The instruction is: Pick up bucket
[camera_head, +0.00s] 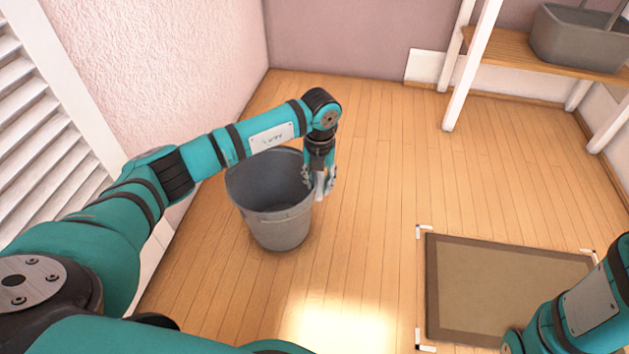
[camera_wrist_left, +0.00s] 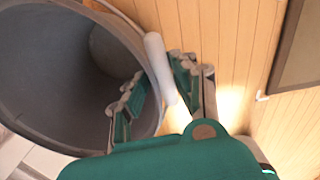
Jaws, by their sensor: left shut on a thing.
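A grey bucket (camera_head: 280,228) stands upright, its open top facing up, left of the middle in the head view. My left gripper (camera_head: 319,190) points down at the bucket's right rim and is shut on it. In the left wrist view the bucket (camera_wrist_left: 50,75) fills the left side, with one finger inside the wall and the other outside, so the left gripper (camera_wrist_left: 158,95) straddles the rim. A pale handle-like piece (camera_wrist_left: 158,65) lies between the fingers. I cannot tell whether the bucket's base touches the floor. My right arm shows at the lower right; its gripper is out of view.
A brown mat (camera_head: 500,285) with white corner marks lies on the wooden floor to the right. A wooden shelf (camera_head: 497,47) with white legs holds a grey basket (camera_head: 580,40) at the back right. A pink wall and white louvred door (camera_head: 45,115) are at left. The middle floor is clear.

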